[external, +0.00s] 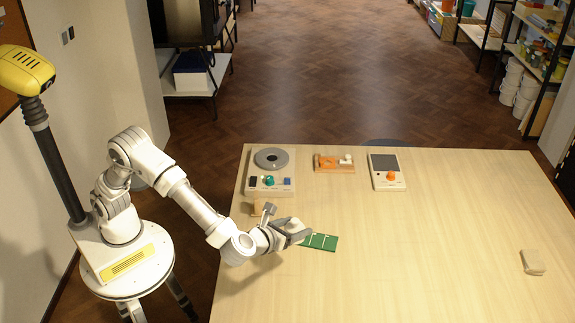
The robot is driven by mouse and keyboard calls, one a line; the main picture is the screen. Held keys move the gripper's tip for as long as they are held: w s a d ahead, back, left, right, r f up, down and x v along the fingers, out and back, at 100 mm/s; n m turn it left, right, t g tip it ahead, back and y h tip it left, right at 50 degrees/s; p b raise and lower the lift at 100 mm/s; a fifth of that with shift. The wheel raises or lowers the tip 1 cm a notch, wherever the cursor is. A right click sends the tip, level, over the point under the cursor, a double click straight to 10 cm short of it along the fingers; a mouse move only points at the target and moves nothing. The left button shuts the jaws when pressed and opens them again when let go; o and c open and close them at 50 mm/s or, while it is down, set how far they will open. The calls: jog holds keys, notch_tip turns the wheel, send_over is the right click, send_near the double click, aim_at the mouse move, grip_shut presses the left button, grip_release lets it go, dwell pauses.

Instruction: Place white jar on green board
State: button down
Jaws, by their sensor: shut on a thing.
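My gripper (286,226) reaches over the wooden table from the left, near the left edge of the green board (329,243). It is shut on a small pale thing, which looks like the white jar (291,226); the fingers hide part of it. The green board lies flat on the table, with thin pale lines across it. Its left end is partly hidden by my gripper. I cannot tell whether the jar touches the board.
A scale-like device (270,184) with a round plate, an orange board (328,168) with small items and a grey-topped device (387,166) stand along the back. A tan block (257,208) is behind my gripper. A beige block (532,262) lies far right. The table's middle right is clear.

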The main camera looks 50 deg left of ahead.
jog(key=x, duration=0.4)
jog(key=b+x, duration=0.1)
jog(key=x, duration=0.3)
jog(key=f+x, duration=0.1)
jog(key=x, duration=0.3)
jog(key=shift+s+a, duration=0.3)
jog(key=shift+a, duration=0.1)
jog(key=shift+f+b, duration=0.65)
jog(key=shift+f, duration=1.25)
jog(key=shift+f, duration=0.15)
jog(key=shift+c, duration=0.2)
grip_release()
jog(key=shift+r, duration=0.25)
jog(key=p+v, duration=0.1)
jog(key=v, duration=1.1)
jog(key=shift+s+f, duration=0.1)
jog(key=shift+f, duration=0.05)
